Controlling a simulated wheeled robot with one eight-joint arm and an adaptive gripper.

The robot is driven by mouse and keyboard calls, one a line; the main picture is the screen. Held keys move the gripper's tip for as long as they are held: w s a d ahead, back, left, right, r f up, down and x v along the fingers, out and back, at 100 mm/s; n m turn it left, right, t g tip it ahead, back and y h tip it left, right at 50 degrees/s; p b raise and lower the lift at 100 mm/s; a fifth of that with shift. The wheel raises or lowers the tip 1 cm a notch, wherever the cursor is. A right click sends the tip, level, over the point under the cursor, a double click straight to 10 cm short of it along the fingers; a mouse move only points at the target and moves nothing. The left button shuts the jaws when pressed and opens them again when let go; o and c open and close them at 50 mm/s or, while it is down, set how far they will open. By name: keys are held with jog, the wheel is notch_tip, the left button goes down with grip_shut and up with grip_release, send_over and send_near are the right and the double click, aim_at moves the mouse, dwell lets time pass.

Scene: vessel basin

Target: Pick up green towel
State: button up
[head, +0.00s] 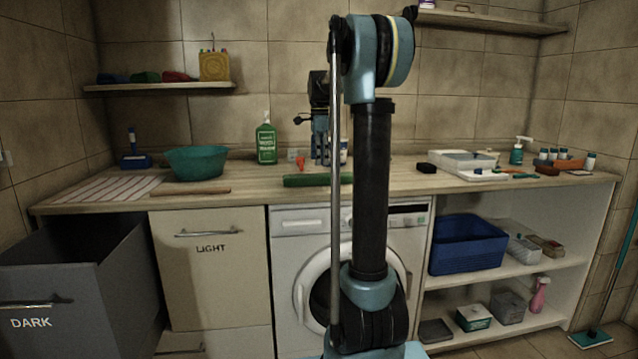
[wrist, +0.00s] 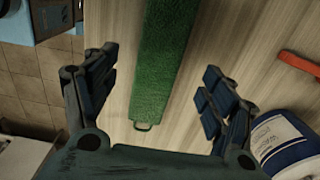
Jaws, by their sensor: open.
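The green towel (head: 307,180) lies as a long narrow strip near the front edge of the counter, partly hidden behind my arm in the head view. In the wrist view the towel (wrist: 166,50) looks fuzzy, with a small loop at its near end. My gripper (head: 321,158) is over the counter, partly hidden by my arm. In the wrist view my gripper (wrist: 159,66) is open and empty, with one finger on each side of the towel. The fingers do not visibly touch it.
A white and blue container (wrist: 285,143) is close to my right finger, and a red-orange object (wrist: 300,63) lies beyond it. A green bottle (head: 266,142) and a teal basin (head: 196,162) stand left on the counter. Folded cloths, one green (head: 146,77), lie on the wall shelf.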

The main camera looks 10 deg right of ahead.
aim_at(319, 175)
jog(key=shift+w+f, duration=0.1)
jog(key=shift+f, duration=3.55)
jog(key=c, duration=1.2)
